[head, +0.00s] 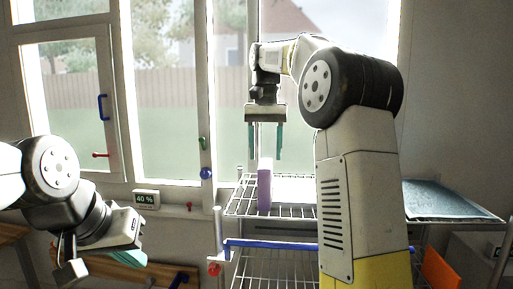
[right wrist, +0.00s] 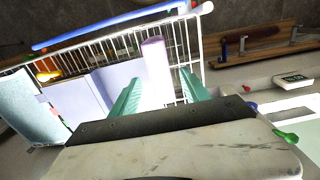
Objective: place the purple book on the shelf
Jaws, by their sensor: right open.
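The purple book (head: 264,190) stands upright on the upper wire level of the shelf (head: 238,209). Its purple top end also shows in the right wrist view (right wrist: 153,46), beyond the fingers. My right gripper (head: 265,153) points down above the book. Its two teal fingers are apart, with nothing between them, and it looks clear of the book. The fingers also show in the right wrist view (right wrist: 162,76). My left gripper (head: 105,258) is low at the left, away from the shelf; its finger gap is not clear.
A blue rail (head: 285,245) runs along the shelf front. A blue patterned panel (head: 448,199) lies to the right, with an orange item (head: 440,270) below it. A 40 % display (head: 146,198) sits below the windows. My right arm hides part of the shelf.

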